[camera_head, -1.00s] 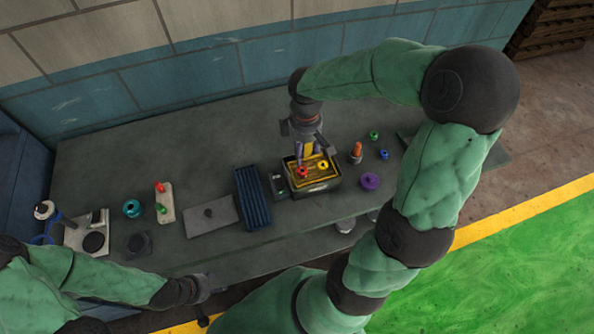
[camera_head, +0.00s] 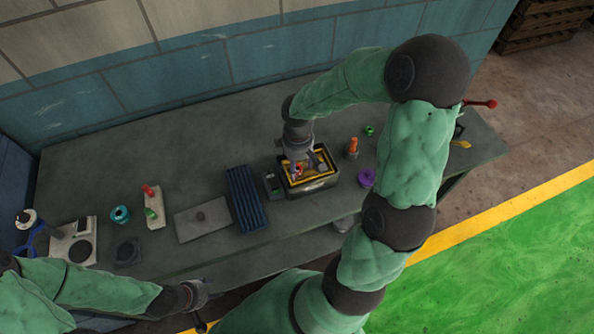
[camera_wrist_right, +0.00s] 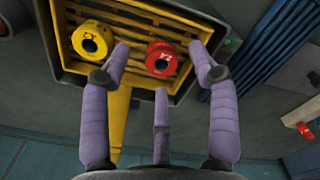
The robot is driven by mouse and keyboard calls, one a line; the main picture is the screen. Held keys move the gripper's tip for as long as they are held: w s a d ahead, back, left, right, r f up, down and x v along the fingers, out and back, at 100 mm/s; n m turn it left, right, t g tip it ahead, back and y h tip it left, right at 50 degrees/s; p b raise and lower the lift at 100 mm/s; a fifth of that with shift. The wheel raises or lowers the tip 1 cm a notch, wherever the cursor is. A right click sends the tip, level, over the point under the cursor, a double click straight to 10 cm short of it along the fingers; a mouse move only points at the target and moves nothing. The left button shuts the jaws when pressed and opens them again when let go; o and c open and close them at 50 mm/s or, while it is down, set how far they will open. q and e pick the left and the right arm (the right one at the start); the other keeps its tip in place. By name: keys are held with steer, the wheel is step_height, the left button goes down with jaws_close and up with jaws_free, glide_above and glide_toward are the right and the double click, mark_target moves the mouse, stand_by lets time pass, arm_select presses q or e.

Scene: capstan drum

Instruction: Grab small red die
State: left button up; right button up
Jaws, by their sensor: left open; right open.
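The small red die (camera_wrist_right: 161,58) is a round red piece with a dark hole, lying on the yellow slatted floor of a dark tray (camera_head: 316,185). In the head view the red die (camera_head: 296,168) is partly hidden by my right gripper (camera_head: 299,163), which is low over the tray. In the wrist view the open fingers of my right gripper (camera_wrist_right: 161,52) stand on both sides of the red die, with a third finger below it in the picture. I cannot tell whether they touch it. My left gripper (camera_head: 200,291) is open and empty at the bench's front edge.
A similar yellow die (camera_wrist_right: 91,40) lies beside the red one in the tray. A ribbed blue block (camera_head: 246,199) stands left of the tray. An orange-topped piece (camera_head: 352,147) and a purple piece (camera_head: 366,178) are to the right. The bench behind is clear.

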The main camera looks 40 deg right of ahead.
steer(key=shift+f, duration=0.9)
jaws_close()
steer(key=shift+r, duration=0.15)
